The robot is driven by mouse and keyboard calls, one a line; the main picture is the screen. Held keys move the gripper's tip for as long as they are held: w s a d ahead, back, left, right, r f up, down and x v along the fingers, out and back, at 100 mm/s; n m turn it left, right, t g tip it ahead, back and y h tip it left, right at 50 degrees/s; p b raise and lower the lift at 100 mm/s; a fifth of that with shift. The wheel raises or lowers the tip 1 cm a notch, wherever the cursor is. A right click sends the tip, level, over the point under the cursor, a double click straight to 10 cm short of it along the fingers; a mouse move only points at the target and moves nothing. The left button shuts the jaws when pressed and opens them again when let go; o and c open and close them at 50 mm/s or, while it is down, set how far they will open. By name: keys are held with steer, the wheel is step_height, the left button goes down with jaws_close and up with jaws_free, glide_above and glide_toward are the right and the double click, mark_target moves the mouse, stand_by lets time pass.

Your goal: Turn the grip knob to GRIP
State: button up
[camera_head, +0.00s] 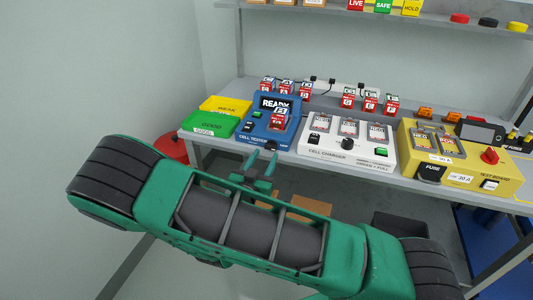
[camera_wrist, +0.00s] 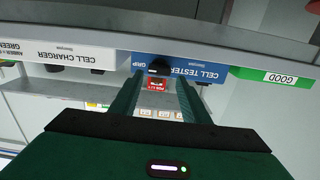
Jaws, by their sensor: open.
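The blue cell tester (camera_head: 252,128) stands on the bench, its screen reading READY and a red-and-white cell (camera_head: 279,119) on it. The black grip knob (camera_wrist: 159,67) is on the tester's front face, with the word GRIP beside it in the upside-down wrist view. It shows small and dark in the head view (camera_head: 271,146). Its pointer direction is too small to tell. My gripper (camera_head: 264,156) is open and empty, just in front of the tester. In the wrist view my fingers (camera_wrist: 160,86) point toward the knob, one to each side, apparently not touching it.
Green GOOD tray (camera_head: 208,124) and yellow WEAK tray (camera_head: 226,104) lie left of the tester. The white cell charger (camera_head: 345,153) stands to its right, then the yellow test board (camera_head: 470,172). Several cells stand behind. The space before the bench edge is free around my gripper.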

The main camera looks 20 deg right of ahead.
steer(key=v, duration=0.6)
steer(key=shift+a, duration=0.15)
steer(key=s+d+r+m+g, duration=0.1)
steer(key=s+d+m+g, duration=0.1)
steer(key=s+d+g, duration=0.45)
steer(key=s+d+r+m+g, duration=0.1)
steer(key=d+g, duration=0.2)
steer(key=d, duration=0.6)
steer(key=s+d+r+m+g, duration=0.2)
steer(key=s+d+g, duration=0.25)
steer(key=d, duration=0.35)
steer(key=s+r+n+y, duration=0.3)
steer(key=s+r+y, duration=0.2)
steer(key=s, duration=0.4)
steer(key=s+r+n+y, duration=0.3)
steer(key=s+r+y, duration=0.2)
steer(key=s, duration=0.5)
steer(key=shift+d+r+g+y, duration=0.2)
steer(key=shift+r+g+y, duration=0.1)
steer(key=shift+y, duration=0.1)
